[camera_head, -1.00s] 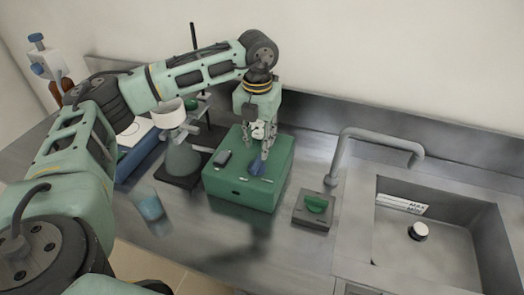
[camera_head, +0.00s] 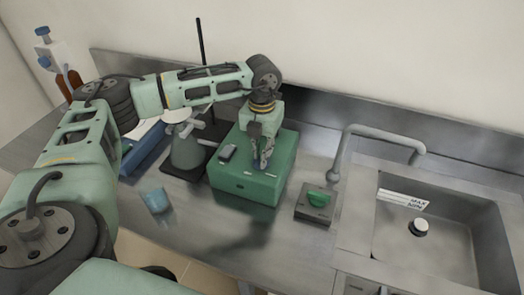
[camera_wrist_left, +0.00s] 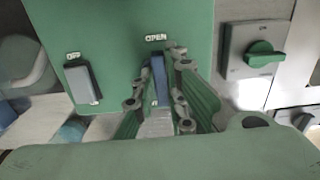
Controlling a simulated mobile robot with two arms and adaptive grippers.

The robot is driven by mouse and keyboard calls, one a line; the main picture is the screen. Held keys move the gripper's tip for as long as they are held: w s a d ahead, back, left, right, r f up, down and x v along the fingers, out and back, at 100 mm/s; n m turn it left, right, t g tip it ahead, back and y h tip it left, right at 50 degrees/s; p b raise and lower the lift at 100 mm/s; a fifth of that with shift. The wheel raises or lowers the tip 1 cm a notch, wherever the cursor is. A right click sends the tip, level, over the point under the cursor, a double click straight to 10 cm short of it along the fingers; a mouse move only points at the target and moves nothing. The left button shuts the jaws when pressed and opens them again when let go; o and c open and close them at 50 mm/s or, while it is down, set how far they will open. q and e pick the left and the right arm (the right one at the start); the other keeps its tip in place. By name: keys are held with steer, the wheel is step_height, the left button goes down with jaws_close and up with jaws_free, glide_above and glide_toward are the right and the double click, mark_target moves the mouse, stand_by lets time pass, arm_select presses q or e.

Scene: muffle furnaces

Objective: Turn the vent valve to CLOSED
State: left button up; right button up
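The vent valve's blue handle (camera_wrist_left: 158,78) stands on top of the green box (camera_wrist_left: 110,20), just below the word OPEN in the left wrist view, and points along toward that word. In the head view the green box (camera_head: 226,178) stands on the steel bench, and the fingers mostly cover the handle. My left gripper (camera_head: 262,160) points down over the box. In the left wrist view its fingers (camera_wrist_left: 157,90) stand on both sides of the handle, close to it, with a narrow gap seeming to show. No CLOSED label is visible. My right gripper is not in view.
A green knob on a grey plate (camera_head: 313,215) stands right of the box. A flask (camera_head: 186,152) and a blue-filled beaker (camera_head: 156,200) stand left. A tap (camera_head: 345,150) and sink (camera_head: 450,255) are right.

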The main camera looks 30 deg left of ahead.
arm_select(q)
jaws_close()
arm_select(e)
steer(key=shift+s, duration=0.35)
arm_select(q)
steer(key=shift+n, duration=0.3)
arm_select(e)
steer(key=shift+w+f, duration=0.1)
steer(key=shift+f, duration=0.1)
arm_select(q)
steer(key=shift+n+b, duration=0.5)
steer(key=shift+n, duration=0.1)
steer(key=n+b, duration=0.1)
steer(key=n, duration=0.1)
steer(key=shift+a+n, duration=0.1)
steer(key=shift+n, duration=0.2)
steer(key=n+b, duration=0.1)
steer(key=n, duration=0.4)
steer(key=shift+s+a, duration=0.1)
steer(key=shift+s, duration=0.05)
steer(key=n, duration=0.4)
steer(key=shift+s+r+n+b, duration=0.15)
steer(key=shift+n+b, duration=0.15)
steer(key=shift+n, duration=1.9)
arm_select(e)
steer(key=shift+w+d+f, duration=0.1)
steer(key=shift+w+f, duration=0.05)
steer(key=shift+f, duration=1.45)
